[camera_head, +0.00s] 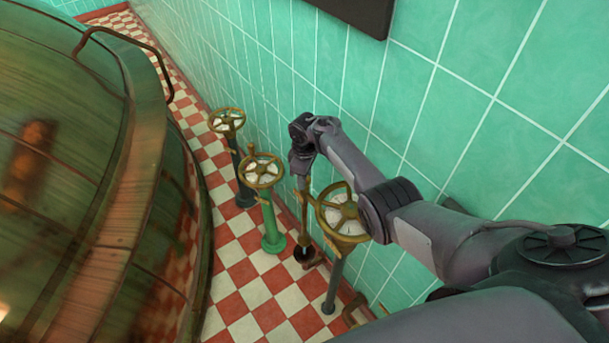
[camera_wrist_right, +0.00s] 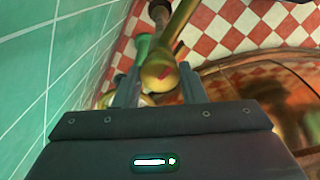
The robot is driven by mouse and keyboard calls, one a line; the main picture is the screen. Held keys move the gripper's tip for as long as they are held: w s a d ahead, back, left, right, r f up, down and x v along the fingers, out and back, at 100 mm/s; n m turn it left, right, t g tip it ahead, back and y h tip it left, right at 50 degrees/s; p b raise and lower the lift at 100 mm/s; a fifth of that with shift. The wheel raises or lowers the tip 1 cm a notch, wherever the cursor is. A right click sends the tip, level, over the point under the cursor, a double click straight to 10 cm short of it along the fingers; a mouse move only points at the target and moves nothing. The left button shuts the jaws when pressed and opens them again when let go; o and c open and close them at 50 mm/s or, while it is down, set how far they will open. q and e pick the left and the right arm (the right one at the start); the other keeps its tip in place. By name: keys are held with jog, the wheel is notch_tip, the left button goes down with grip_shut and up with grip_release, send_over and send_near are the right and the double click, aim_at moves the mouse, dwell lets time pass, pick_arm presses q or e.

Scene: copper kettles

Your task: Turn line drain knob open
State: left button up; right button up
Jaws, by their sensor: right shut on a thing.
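The line drain knob, as far as I can tell, is the brass piece with a small red mark that shows in the right wrist view (camera_wrist_right: 160,76). It sits between the two fingers of my right gripper (camera_wrist_right: 157,84), which is shut on it. In the head view my right gripper (camera_head: 302,172) points down at the top of a thin brown upright stem (camera_head: 304,222) near the tiled wall. The gripper hides the knob there, so how far it is turned cannot be told. My left gripper is not in view.
Brass handwheels stand close around: one right of the stem (camera_head: 342,214), one on a green post (camera_head: 261,171), one farther back (camera_head: 227,122). A large copper kettle (camera_head: 100,200) fills the left. The green tiled wall (camera_head: 440,90) is close on the right.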

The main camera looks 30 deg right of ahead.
jog(key=shift+n, duration=1)
jog(key=o, duration=1)
jog(key=shift+r, duration=0.1)
notch_tip(320, 180, up, 8)
jog(key=shift+f+p, duration=0.2)
jog(key=shift+p, duration=0.6)
